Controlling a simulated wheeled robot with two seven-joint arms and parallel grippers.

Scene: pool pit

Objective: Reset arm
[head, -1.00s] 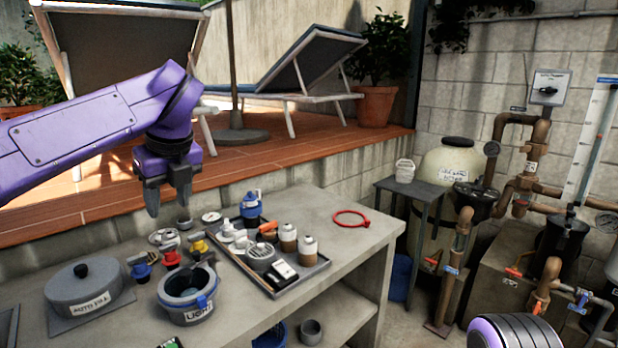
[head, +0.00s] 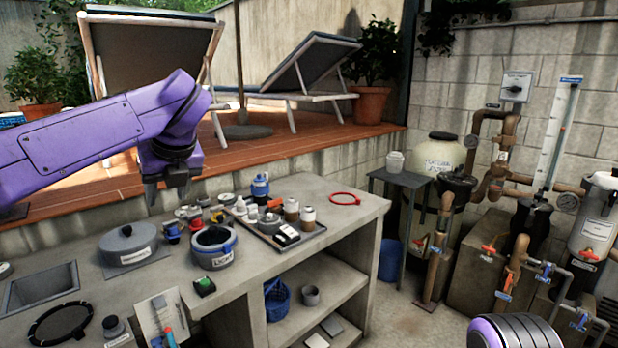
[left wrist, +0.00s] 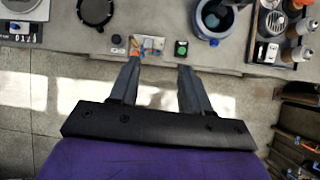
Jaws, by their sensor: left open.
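My left gripper (head: 167,192) is open and empty, with its purple arm coming in from the left in the head view. It is held up in the air with its fingers pointing down, and in the picture it shows above the grey bench (head: 345,215). In the left wrist view my two dark fingers (left wrist: 153,80) are spread apart with nothing between them, and floor shows below them. Part of a purple rounded piece at the bottom right of the head view looks like my right arm. My right gripper's fingers are not in view.
The bench holds a lidded grey pot (head: 128,245), a grey pot with blue trim (head: 214,247), a tray of bottles (head: 265,235), a red ring (head: 345,198) and a sink (head: 40,288). Pipes and a filter tank (head: 441,160) stand at the right. Bare floor lies before the bench.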

